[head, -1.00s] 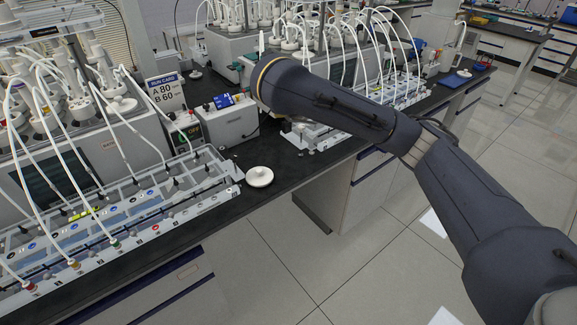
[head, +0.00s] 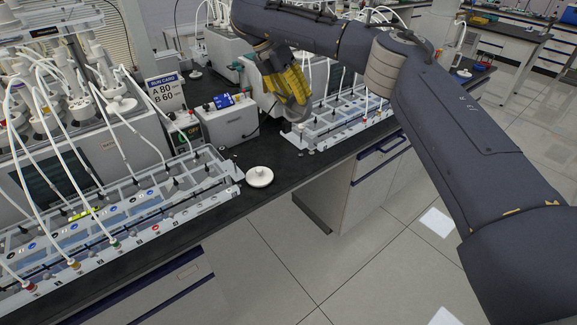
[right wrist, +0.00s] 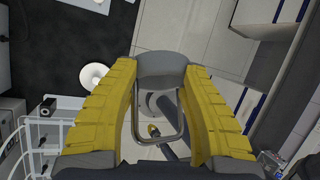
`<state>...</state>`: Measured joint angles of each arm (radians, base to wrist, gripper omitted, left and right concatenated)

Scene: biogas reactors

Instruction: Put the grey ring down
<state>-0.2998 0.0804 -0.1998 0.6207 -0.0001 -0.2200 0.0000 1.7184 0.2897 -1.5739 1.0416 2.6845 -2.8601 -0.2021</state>
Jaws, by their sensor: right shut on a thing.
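My right gripper (head: 292,97) has yellow fingers and points downward above the dark bench, behind and to the right of the white round lid. In the right wrist view its fingers (right wrist: 160,70) are shut on a grey piece, which I take to be the grey ring (right wrist: 161,66). A thin grey loop shows below this piece between the fingers. The ring cannot be made out clearly in the head view. It appears held above the surfaces, apart from them. My left gripper is not in view.
A white round lid (head: 259,177) lies on the bench (head: 290,169); it also shows in the right wrist view (right wrist: 93,76). A tube rack (head: 205,202) stands at left, another rack (head: 341,124) at right. A grey box (head: 229,123) stands behind.

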